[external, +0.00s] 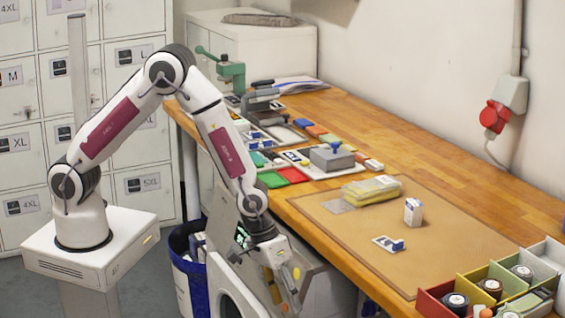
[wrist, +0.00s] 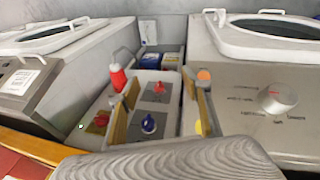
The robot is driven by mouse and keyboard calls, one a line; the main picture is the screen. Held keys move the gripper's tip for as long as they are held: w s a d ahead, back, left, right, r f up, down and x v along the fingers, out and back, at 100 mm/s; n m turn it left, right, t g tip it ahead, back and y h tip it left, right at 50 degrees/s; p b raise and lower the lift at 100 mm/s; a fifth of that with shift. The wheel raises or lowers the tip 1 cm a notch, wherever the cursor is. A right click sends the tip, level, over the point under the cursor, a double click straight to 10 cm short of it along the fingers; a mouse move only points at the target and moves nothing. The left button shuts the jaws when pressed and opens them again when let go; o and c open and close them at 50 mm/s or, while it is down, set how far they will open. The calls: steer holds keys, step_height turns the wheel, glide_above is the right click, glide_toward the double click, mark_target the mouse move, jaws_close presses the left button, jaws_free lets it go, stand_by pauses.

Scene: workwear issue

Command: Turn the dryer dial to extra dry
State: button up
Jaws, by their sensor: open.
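In the external view my gripper (external: 287,295) hangs low in front of the table, beside a white machine with a round door (external: 228,295). The dial cannot be made out there.
In the external view, a wooden table (external: 350,120) holds a mat (external: 440,240), and a blue bin (external: 188,270) stands beside the machine.

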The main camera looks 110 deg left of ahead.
steer(key=s+a+r+m+g+y, duration=0.25)
steer(key=s+a+r+g, duration=0.25)
steer(key=s+a+r, duration=0.75)
steer(key=shift+m+h, duration=0.35)
steer(key=shift+h, duration=0.1)
steer(key=f, duration=0.1)
steer(key=w+a+f, duration=0.1)
steer(key=f, duration=0.1)
steer(key=w+f, duration=0.1)
steer(key=f, duration=0.1)
steer(key=shift+a+f, duration=0.2)
steer(key=shift+a, duration=0.1)
steer(key=shift+f, duration=0.6)
steer(key=shift+f, duration=0.1)
steer(key=shift+s+a+f, duration=0.1)
steer(key=shift+a+f, duration=0.05)
steer(key=shift+f, duration=1.1)
steer(key=shift+s+a+f, duration=0.15)
steer(key=shift+a+f, duration=0.05)
steer(key=shift+f, duration=1.05)
steer(key=shift+s+a+f, duration=0.1)
steer(key=shift+a+f, duration=0.05)
steer(key=shift+f, duration=1.1)
steer(key=c, duration=1.1)
